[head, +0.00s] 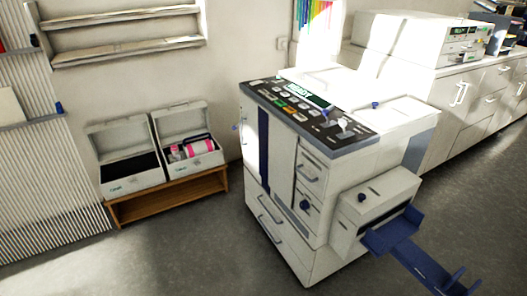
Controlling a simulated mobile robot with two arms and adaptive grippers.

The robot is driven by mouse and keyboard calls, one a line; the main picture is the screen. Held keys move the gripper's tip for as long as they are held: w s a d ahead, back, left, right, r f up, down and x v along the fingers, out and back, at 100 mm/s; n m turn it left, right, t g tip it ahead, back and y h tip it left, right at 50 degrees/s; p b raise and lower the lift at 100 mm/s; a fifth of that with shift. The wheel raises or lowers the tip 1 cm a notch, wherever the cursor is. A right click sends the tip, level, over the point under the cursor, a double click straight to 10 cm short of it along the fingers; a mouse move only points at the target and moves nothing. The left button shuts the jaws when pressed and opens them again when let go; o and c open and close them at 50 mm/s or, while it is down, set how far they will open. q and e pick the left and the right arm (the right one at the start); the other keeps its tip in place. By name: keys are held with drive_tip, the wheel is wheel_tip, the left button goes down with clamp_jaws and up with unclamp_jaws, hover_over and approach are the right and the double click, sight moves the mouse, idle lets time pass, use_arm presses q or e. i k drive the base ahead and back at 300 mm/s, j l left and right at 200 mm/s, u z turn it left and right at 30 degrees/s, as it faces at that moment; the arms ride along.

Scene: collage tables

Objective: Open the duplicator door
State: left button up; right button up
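The duplicator (325,175) is a large white floor-standing machine in the middle of the head view, with a dark control panel (305,108) on top. Its front has a tall white door panel (281,158) beside a dark blue vertical strip (263,145). The panel appears closed, though its edges are hard to make out. A small handle-like part shows at the machine's left edge (242,112). Drawers with handles lie to the right of the panel and below it. Neither of my grippers is in view.
A blue tray (415,255) juts out at the machine's lower right. Two open white cases (130,160), one holding a pink roll (199,148), sit on a low wooden bench (170,199) at left. A white counter (470,95) runs behind. The grey floor (170,255) in front is clear.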

sight(271, 147)
drive_tip(key=i+j+z, duration=0.35)
drive_tip(key=i+j, duration=0.4)
drive_tip(key=i, duration=0.15)
